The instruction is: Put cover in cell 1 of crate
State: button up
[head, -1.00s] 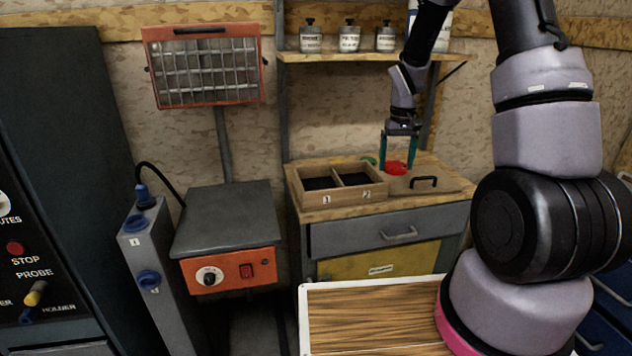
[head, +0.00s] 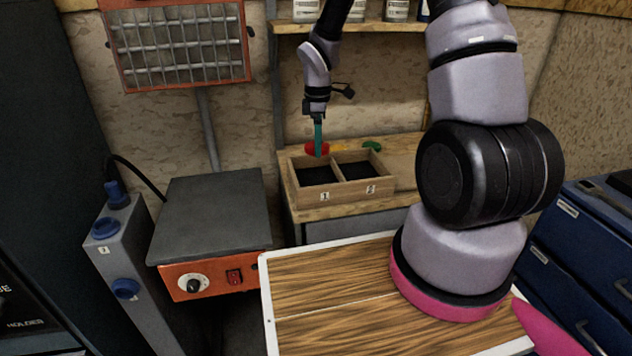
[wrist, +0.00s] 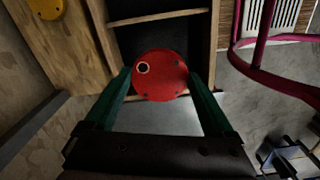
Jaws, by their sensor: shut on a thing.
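My gripper (head: 318,150) has its teal fingers shut on a red round cover (wrist: 160,76), one finger on each side. The cover has a white-ringed hole and small dark dots on its face. In the head view the cover (head: 311,149) shows at the back edge of cell 1, held up at the crate. The wooden crate (head: 327,196) has two dark-floored cells, labelled 1 and 2. Cell 1 (head: 317,174) is the left one and looks empty. In the wrist view the cover overlaps a dark cell (wrist: 135,45) of the crate; its exact height is unclear.
A green piece (head: 372,145) and a yellow piece (head: 337,148) lie behind the crate on the wooden bench (head: 403,153). A shelf (head: 350,27) with several bottles is above. A hotplate-like box (head: 210,215) stands left, and a wood-topped surface (head: 330,300) is in front.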

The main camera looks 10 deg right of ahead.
send_over(317, 181)
jog(key=shift+n, duration=0.4)
notch_tip(317, 181, down, 6)
jog(key=shift+r, duration=0.25)
jog(key=shift+f, duration=2.3)
jog(key=shift+f, duration=0.1)
jog(key=o, duration=1.5)
